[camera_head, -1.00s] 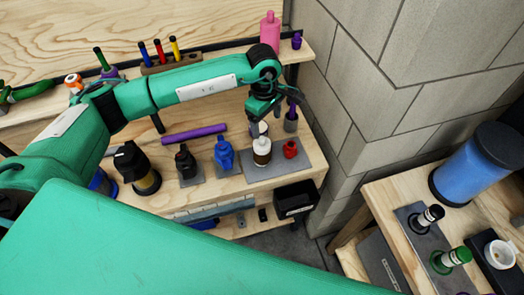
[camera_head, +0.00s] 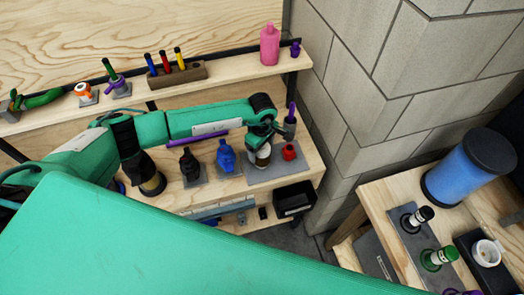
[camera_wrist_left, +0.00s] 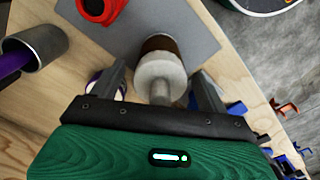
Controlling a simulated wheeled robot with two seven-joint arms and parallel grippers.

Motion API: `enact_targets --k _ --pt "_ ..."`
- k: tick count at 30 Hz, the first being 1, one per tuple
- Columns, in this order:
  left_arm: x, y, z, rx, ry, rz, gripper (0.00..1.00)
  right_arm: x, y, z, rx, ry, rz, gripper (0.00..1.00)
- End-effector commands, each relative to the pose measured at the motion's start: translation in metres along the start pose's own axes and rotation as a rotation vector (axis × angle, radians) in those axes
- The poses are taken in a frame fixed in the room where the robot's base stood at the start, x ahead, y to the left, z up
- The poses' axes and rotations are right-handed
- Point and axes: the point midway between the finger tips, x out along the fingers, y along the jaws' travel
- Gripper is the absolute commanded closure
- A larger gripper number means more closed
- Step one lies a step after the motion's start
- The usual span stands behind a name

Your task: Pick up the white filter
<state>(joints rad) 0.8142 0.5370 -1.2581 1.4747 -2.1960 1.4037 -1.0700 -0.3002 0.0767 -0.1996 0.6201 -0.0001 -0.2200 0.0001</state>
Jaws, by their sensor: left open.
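The white filter (camera_head: 264,158) stands on a grey mat on the lower wooden shelf, with a brown band around its body. In the left wrist view the white filter (camera_wrist_left: 158,70) shows its pale top and narrow neck between the two fingers. My left gripper (camera_head: 262,138) is lowered over it in the head view and hides part of it. In the left wrist view my left gripper (camera_wrist_left: 158,88) is open, one finger on each side of the filter. I cannot tell whether either finger touches it. My right gripper is not in view.
A red part (camera_head: 289,152) stands on the grey mat (camera_head: 258,178) right of the filter. A grey cup (camera_head: 289,127) with a purple item is behind. A blue bottle (camera_head: 226,156) stands left. The block wall (camera_head: 350,100) rises close on the right.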

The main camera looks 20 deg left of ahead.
Motion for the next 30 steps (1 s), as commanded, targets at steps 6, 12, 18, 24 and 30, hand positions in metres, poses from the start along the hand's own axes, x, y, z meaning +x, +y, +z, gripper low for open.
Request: enact_targets --k 6,12,18,24,30 --pt "0.019 0.0 0.001 0.0 -0.001 -0.002 0.23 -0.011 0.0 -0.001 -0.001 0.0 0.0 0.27" --pt "0.022 0.0 0.0 0.001 -0.001 0.0 0.23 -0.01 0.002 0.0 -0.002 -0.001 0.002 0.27" --pt "0.022 0.0 0.0 0.0 -0.001 0.0 0.52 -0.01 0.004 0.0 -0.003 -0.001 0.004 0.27" --pt "0.021 0.0 0.0 0.0 -0.001 0.0 0.72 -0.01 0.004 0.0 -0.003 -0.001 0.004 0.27" --pt "0.02 0.0 0.0 0.0 -0.001 0.0 0.72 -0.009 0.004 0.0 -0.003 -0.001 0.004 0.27"
